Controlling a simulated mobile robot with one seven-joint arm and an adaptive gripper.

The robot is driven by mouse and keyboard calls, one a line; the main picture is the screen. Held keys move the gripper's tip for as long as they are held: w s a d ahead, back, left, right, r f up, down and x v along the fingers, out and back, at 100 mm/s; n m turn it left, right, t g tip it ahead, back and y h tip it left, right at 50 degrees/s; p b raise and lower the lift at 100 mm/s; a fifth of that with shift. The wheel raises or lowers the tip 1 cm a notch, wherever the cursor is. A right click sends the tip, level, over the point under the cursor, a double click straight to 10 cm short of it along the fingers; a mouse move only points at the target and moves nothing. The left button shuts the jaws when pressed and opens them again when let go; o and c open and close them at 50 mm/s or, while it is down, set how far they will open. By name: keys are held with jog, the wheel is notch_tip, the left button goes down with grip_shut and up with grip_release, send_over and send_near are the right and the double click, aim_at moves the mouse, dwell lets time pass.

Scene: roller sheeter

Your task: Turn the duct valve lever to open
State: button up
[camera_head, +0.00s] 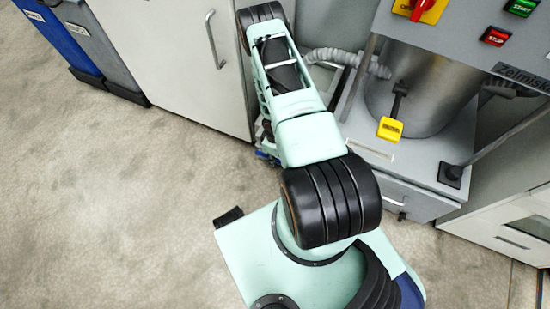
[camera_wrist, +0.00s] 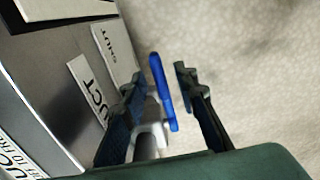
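The duct valve lever (camera_wrist: 162,92) is a blue bar in the middle of the wrist view. It joins a grey metal fitting (camera_wrist: 150,128) below it. My gripper (camera_wrist: 161,82) is open, with one dark finger on each side of the lever. A gap shows between the lever and the right finger. The left finger is close to the lever and fitting; I cannot tell whether it touches. In the head view my arm hides the gripper, and a small blue bit at its lower edge is too small to identify.
In the wrist view a grey panel (camera_wrist: 38,100) on the left bears white labels, one reading SHUT (camera_wrist: 112,50). The head view shows the machine's steel drum (camera_head: 425,85), a yellow-ended handle (camera_head: 390,128), a white cabinet (camera_head: 180,50) and open floor (camera_head: 110,210).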

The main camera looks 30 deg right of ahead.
grip_shut()
dwell(0.4)
jog(key=shift+f, duration=0.2)
jog(key=shift+s+d+f+t+y+b, duration=0.15)
jog(key=shift+f+t+y+b, duration=0.8)
jog(key=shift+t, duration=0.25)
jog(key=shift+f+t+y+b, duration=0.55)
jog(key=shift+f+t+b, duration=0.15)
jog(key=shift+b, duration=0.15)
jog(key=shift+f+t+y+b, duration=0.2)
jog(key=shift+t+y+b, duration=0.1)
jog(key=shift+t+b, duration=0.25)
